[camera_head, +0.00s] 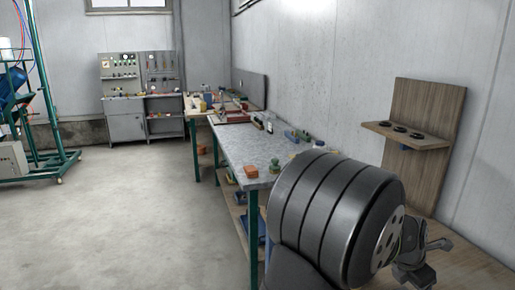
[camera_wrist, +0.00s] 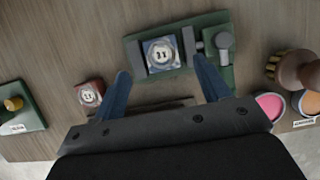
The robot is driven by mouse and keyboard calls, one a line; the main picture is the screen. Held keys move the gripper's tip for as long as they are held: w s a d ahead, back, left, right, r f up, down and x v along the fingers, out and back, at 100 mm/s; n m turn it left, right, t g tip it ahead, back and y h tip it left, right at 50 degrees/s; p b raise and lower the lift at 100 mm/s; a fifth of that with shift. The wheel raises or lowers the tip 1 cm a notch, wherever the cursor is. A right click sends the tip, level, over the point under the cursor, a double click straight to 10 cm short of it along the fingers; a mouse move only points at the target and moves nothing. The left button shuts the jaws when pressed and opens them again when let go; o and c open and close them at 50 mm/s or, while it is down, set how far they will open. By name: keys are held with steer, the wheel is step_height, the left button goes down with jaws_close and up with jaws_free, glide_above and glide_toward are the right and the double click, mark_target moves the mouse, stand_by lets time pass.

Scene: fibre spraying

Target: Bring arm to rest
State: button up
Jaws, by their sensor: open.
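In the wrist view, my gripper (camera_wrist: 161,68) is open, with its two blue fingers apart and no object held between them. Its fingertips are near a green fixture (camera_wrist: 226,78) on a wooden surface. A square block with a round pale face (camera_wrist: 161,54) sits in the fixture, beside a grey clamp (camera_wrist: 222,40). A small red block (camera_wrist: 91,94) with a similar face lies left of the left finger. In the head view, my thick dark arm fills the lower right and hides part of the bench; my fingers cannot be made out there.
In the wrist view, a green plate with a yellow knob (camera_wrist: 14,104) lies left; a pink pot (camera_wrist: 270,106), an orange pot and a brush (camera_wrist: 296,68) stand right. In the head view are a grey-topped bench (camera_head: 236,148), a wooden shelf (camera_head: 428,98) and open floor left.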

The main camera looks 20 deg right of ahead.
steer(key=x, duration=0.5)
steer(key=shift+a+f, duration=0.1)
steer(key=r, duration=0.5)
steer(key=shift+s, duration=0.25)
steer(key=s+a+r, duration=0.2)
steer(key=s+r, duration=0.5)
steer(key=s, duration=0.4)
steer(key=w+a+f+m+g, duration=0.1)
steer(key=w+a+m, duration=0.2)
steer(key=w, duration=0.8)
steer(key=w+a+f+m+g+y, duration=0.1)
steer(key=w+a+m, duration=0.3)
steer(key=w, duration=0.7)
steer(key=shift+m+g, duration=0.5)
steer(key=shift+m, duration=0.2)
steer(key=shift+a, duration=0.1)
